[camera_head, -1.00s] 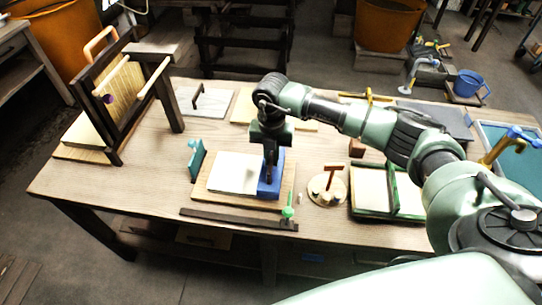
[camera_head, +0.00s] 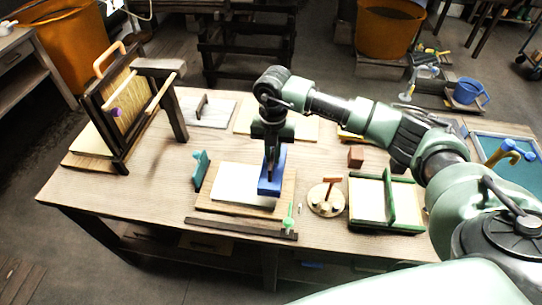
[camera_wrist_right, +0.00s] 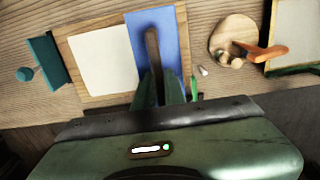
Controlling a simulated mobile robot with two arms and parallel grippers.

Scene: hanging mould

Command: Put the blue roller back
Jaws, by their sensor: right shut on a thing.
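The blue roller (camera_head: 278,178) shows as a blue slab-like piece with a dark handle; any rolling part is hidden. My right gripper (camera_head: 270,150) is shut on that handle (camera_wrist_right: 152,50) from above. The roller (camera_wrist_right: 168,38) is over the right part of a wooden board (camera_head: 217,207) and overlaps the edge of a white sheet (camera_head: 235,185) on it. It seems slightly above the board. In the right wrist view the board (camera_wrist_right: 75,28) and sheet (camera_wrist_right: 100,62) lie to its left. My left gripper is not in view.
A teal stand (camera_head: 200,168) is left of the board. A round wooden disc (camera_head: 325,203) with pegs and a green-framed tray (camera_head: 370,200) are to the right. A dark strip (camera_head: 240,228) and a green peg (camera_head: 288,218) are in front. A wooden frame (camera_head: 122,160) stands left.

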